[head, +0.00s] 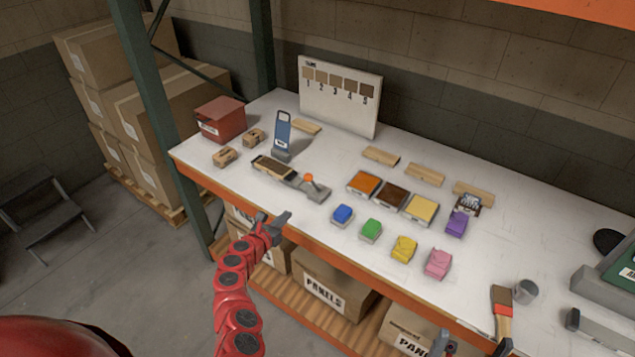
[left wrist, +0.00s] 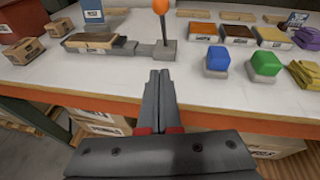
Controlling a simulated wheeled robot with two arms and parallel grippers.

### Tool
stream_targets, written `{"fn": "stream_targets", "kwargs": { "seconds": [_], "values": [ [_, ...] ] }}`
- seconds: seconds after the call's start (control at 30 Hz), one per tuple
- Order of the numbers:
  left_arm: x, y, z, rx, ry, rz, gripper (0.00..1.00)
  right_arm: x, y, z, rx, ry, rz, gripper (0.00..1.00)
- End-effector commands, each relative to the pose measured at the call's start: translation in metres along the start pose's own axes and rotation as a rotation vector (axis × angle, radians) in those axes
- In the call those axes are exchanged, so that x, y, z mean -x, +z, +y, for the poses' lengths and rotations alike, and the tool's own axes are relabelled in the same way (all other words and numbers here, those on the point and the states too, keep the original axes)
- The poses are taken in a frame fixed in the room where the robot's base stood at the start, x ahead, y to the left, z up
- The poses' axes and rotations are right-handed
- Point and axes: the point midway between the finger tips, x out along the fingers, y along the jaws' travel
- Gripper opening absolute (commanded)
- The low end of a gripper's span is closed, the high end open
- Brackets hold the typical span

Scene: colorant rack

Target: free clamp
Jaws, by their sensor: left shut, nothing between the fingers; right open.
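The clamp (head: 312,190) is a grey fixture on the white table with an upright lever topped by an orange knob (head: 309,178). A dark-topped wooden panel (head: 273,167) lies at its left end. In the left wrist view the clamp (left wrist: 160,50) is just beyond my fingertips, its lever standing upright with the orange knob (left wrist: 160,6) at the top edge. My left gripper (head: 281,220) is shut and empty near the table's front edge, apart from the clamp. My right gripper (head: 472,346) is open at the bottom edge of the head view, partly cut off.
A blue upright tool (head: 282,132) stands behind the clamp. A red box (head: 221,119) and small cartons (head: 225,156) are to its left.

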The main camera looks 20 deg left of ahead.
Motion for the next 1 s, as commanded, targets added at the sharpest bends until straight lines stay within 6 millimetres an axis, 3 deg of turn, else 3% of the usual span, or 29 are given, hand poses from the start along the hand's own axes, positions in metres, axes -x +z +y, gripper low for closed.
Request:
{"fn": "stream_targets", "kwargs": {
  "seconds": [0.1,0.53,0.83,1.0],
  "values": [
    [0.001,0.011,-0.003,0.030,-0.031,-0.015,0.00,-0.003,0.000,0.000,0.000,0.000,0.000,0.97],
    [-0.002,0.011,-0.004,0.029,-0.031,-0.018,0.00,0.000,0.000,0.000,0.000,0.000,0.000,0.97],
    [-0.026,0.007,-0.005,0.028,-0.035,-0.012,0.00,0.011,0.002,-0.001,0.000,0.000,0.000,0.97],
    [-0.044,0.007,-0.006,0.020,-0.036,-0.015,0.00,0.029,0.005,-0.001,0.000,0.000,0.000,0.97]
  ]
}}
